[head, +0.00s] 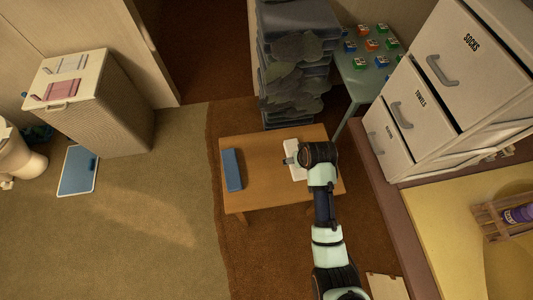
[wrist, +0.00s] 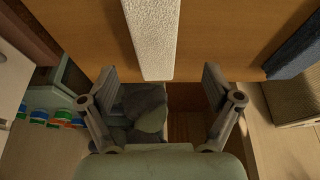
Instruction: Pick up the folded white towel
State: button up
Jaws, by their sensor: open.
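The folded white towel (head: 298,173) lies on the right part of a small wooden table (head: 270,150), partly hidden by my arm in the head view. In the wrist view the towel (wrist: 153,38) is a long, textured white strip running from the top edge to the middle of the picture. My gripper (wrist: 158,76) is open, with one finger on each side of the towel's near end in the picture. Nothing is held. I cannot tell how high the fingers are above the table.
A folded blue item (head: 232,170) lies on the table's left part, also in the wrist view (wrist: 296,52). A dark stack (head: 293,65) stands behind the table. Labelled drawers (head: 425,95) are at right. A hamper (head: 110,105) stands left, with open floor between.

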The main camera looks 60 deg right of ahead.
jog(key=shift+w+d+f, duration=0.1)
jog(key=shift+d+f, duration=0.15)
jog(key=shift+f, duration=0.25)
jog(key=shift+d+f, duration=0.25)
jog(key=shift+f, duration=0.2)
jog(key=x, duration=0.3)
jog(key=b+x, duration=0.1)
jog(key=x, duration=0.2)
jog(key=shift+w+d+r, duration=0.2)
jog(key=shift+c, duration=0.3)
jog(key=c, duration=1.2)
jog(key=shift+c, duration=0.2)
jog(key=shift+r, duration=0.2)
notch_tip(320, 180, up, 20)
jog(key=p, duration=0.2)
jog(key=shift+f, duration=0.15)
